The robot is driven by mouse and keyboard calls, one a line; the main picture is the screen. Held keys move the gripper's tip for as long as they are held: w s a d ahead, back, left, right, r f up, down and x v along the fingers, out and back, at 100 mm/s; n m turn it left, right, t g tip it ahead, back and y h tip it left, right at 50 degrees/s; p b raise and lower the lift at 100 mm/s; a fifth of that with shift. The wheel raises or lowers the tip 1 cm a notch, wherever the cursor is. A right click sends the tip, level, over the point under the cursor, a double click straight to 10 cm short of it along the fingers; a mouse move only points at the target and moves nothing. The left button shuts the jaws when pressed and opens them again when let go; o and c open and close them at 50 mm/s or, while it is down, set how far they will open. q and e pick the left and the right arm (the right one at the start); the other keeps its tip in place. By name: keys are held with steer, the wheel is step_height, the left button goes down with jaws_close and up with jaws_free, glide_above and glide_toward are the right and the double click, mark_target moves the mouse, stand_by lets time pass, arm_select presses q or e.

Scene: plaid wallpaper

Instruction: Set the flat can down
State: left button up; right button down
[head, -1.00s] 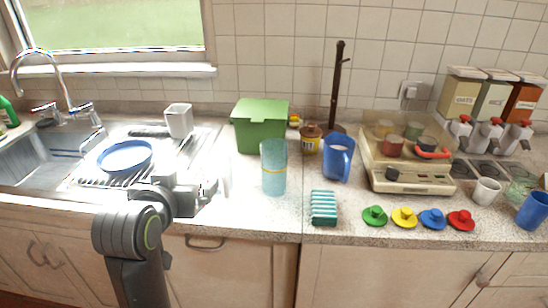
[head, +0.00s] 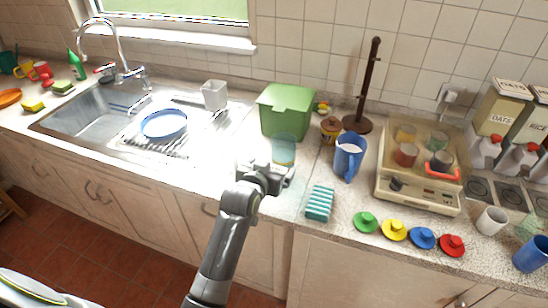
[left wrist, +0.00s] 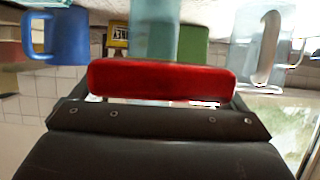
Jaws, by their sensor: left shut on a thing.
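A flat can (left wrist: 162,80), seen as a wide red band, is between the fingers of my left gripper (left wrist: 160,100) in the left wrist view. That gripper is shut on it. In the head view my left gripper (head: 282,178) is over the front part of the counter (head: 215,175), just in front of the tall light-blue glass (head: 284,148). The can is hidden behind my gripper there. I cannot tell how high it is above the counter. My right gripper is not in view.
A teal striped sponge (head: 319,203) lies right of my gripper. A blue mug (head: 349,157) and a green box (head: 286,112) stand behind. A drying rack with a blue bowl (head: 163,124) is left. Several small coloured hat-shaped pieces line the front edge at right.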

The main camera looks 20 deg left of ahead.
arm_select(q)
step_height(320, 180, down, 8)
steer(key=shift+f+p, duration=0.15)
steer(key=shift+p, duration=0.15)
steer(key=shift+f, duration=0.2)
steer(key=o, duration=0.7)
steer(key=shift+r, duration=0.2)
steer(key=b+v, duration=0.1)
steer(key=v, duration=1.1)
